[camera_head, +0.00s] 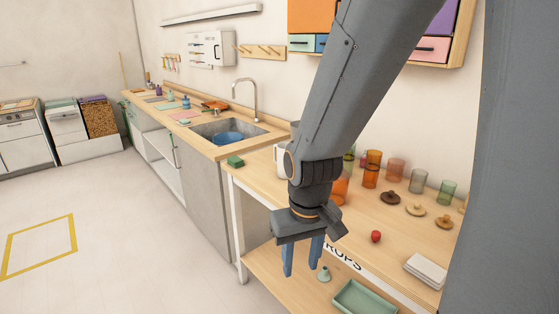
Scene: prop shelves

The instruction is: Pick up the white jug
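A white shape, likely the white jug (280,158), stands on the wooden prop shelf top (252,181). It shows just left of my arm's wrist, which hides most of it, including any handle. My gripper (300,270) hangs in front of the shelf's front edge, pointing down, nearer to me and lower in the picture than the jug. Its two blue fingers are apart, with nothing visible between them.
A green tray (362,298) is on the lower shelf.

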